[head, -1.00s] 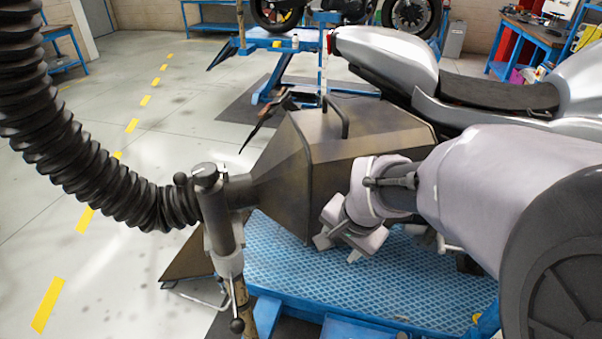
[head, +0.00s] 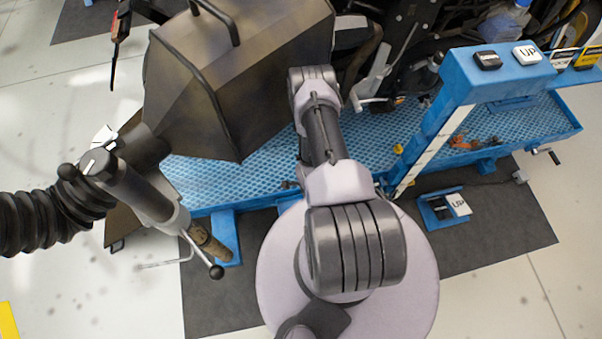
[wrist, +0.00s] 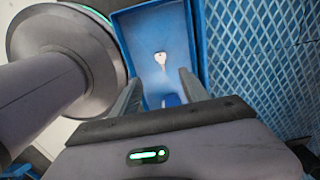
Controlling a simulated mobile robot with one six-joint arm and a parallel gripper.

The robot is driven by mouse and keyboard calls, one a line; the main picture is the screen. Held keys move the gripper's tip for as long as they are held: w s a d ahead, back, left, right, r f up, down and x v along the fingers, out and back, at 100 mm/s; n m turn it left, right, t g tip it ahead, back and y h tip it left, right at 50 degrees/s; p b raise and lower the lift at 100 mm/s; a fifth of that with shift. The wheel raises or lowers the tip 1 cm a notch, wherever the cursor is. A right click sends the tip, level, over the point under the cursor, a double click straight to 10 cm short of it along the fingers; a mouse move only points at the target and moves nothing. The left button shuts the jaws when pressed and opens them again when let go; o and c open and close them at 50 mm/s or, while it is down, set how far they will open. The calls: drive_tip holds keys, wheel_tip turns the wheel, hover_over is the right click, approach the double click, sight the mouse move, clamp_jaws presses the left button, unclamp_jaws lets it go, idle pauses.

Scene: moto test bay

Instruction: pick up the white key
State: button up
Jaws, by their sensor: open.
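In the wrist view, a small white key (wrist: 160,57) lies in a blue tray (wrist: 128,24), with its head at the far end and a thin shaft pointing toward me. My gripper (wrist: 160,77) is open, with one finger on each side of the picture's middle and the key seen beyond the gap between them. The key appears apart from both fingers. A small darker blue object (wrist: 171,100) lies in the tray nearer to my gripper, partly hidden. In the head view my arm hides the gripper, and I cannot make out the key.
A blue ribbed lift platform (head: 215,181) runs beneath a large dark hood (head: 225,75). A black hose (head: 50,222) hangs at the left. A blue control post (head: 475,75) with an UP button (head: 525,53) stands at the right. A blue foot pedal (head: 433,207) is on the dark mat.

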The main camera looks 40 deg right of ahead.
drive_tip(key=f+b, duration=0.1)
drive_tip(key=f, duration=0.2)
drive_tip(key=f+b, duration=0.1)
drive_tip(key=f, duration=0.2)
drive_tip(key=f+b, duration=0.2)
drive_tip(key=f, duration=0.1)
drive_tip(key=shift+s+f, duration=0.25)
drive_tip(key=shift+f, duration=0.05)
drive_tip(key=f+b, duration=0.1)
drive_tip(key=f, duration=0.1)
drive_tip(key=f+b, duration=0.1)
drive_tip(key=f, duration=0.1)
drive_tip(key=f+b, duration=0.1)
drive_tip(key=b, duration=0.1)
drive_tip(key=shift+w+f, duration=0.3)
drive_tip(key=shift+f, duration=0.1)
drive_tip(key=shift+r, duration=0.2)
clamp_jaws()
